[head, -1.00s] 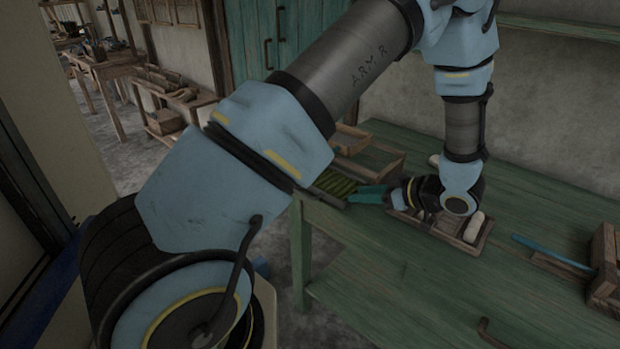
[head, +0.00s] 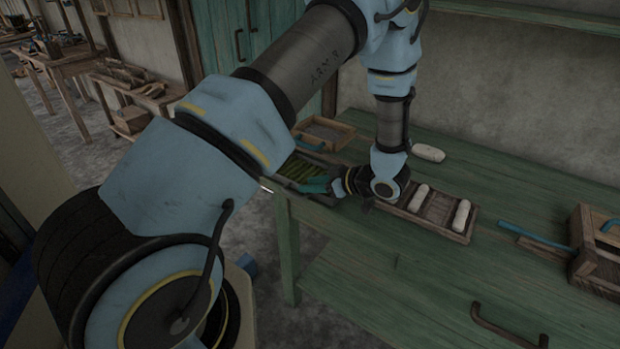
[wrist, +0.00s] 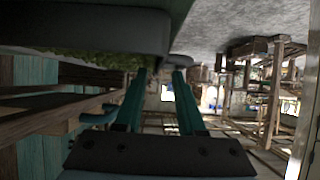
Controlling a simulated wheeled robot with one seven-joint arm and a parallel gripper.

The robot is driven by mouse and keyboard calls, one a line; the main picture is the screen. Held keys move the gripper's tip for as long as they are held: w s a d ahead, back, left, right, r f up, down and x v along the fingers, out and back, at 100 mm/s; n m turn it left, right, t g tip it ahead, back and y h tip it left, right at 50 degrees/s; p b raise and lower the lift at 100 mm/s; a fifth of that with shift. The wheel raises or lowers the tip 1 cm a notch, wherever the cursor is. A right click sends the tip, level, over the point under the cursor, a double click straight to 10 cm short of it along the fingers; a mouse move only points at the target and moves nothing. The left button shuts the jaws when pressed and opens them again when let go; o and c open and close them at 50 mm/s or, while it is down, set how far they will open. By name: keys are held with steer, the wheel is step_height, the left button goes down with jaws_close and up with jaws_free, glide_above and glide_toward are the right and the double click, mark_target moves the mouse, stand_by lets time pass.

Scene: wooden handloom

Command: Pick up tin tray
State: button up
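The tin tray (head: 325,199) is a shallow dark tray holding green strips, at the table's left corner in the head view. My gripper (head: 314,185) has teal fingers and reaches in from the right over the tray's front right part. In the wrist view my gripper's fingers (wrist: 160,95) stand apart with a visible gap. Green matter (wrist: 85,62) shows just beyond them, under a dark slab at the top. I cannot tell whether the fingers touch the tray's rim. My wrist hides the tray's right end.
A wooden tray with white rolls (head: 440,207) lies right of my wrist, close to it. A loose white roll (head: 428,153) lies behind. A small wooden box (head: 325,132) stands behind the tin tray. A wooden crate (head: 598,250) is at right. The green table's (head: 400,285) front is mostly clear.

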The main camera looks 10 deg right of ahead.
steer(key=shift+p+x, duration=0.4)
steer(key=shift+x, duration=1.15)
jaws_close()
